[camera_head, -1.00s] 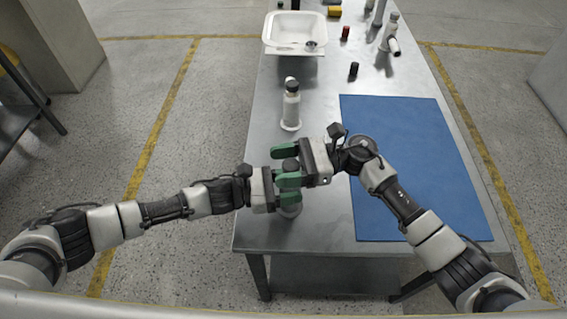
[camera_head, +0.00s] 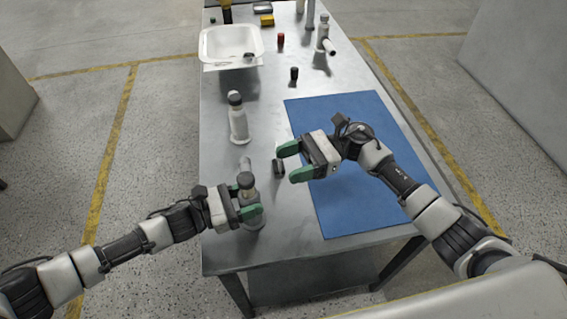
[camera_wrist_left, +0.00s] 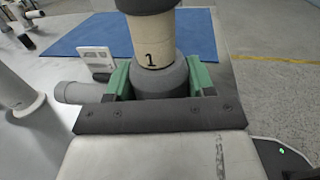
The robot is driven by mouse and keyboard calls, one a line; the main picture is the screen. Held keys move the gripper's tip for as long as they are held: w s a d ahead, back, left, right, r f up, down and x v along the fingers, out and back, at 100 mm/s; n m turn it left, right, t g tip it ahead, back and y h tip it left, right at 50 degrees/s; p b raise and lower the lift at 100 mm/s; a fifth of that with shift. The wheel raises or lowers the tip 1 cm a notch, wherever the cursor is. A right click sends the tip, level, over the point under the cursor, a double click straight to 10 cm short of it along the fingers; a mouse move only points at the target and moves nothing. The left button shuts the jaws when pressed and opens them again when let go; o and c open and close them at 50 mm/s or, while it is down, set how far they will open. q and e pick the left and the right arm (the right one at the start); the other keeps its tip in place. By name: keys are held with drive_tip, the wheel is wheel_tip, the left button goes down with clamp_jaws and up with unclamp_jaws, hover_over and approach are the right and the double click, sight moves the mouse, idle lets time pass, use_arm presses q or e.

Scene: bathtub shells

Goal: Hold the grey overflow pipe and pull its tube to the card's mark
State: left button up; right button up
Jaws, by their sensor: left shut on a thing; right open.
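The grey overflow pipe (camera_head: 254,222) stands upright near the table's front left, with a side spout. My left gripper (camera_head: 250,205) is shut on its grey body, which also shows between the green fingers in the left wrist view (camera_wrist_left: 160,82). A cream tube (camera_wrist_left: 150,40) rises from the body under a dark cap (camera_head: 245,179). The number 1 on the tube shows just above the grey collar. A small white card (camera_wrist_left: 96,59) stands beyond the pipe; its print is too small to read. My right gripper (camera_head: 291,162) is open and empty, right of the pipe.
A blue mat (camera_head: 350,190) covers the table's right side. A white pipe with a dark cap (camera_head: 238,120) stands behind the grey one. A white basin (camera_head: 228,42), a red piece (camera_head: 281,40), a dark piece (camera_head: 294,74) and another pipe (camera_head: 322,32) are farther back.

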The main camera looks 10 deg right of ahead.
use_arm(q)
drive_tip(key=o, duration=1.1)
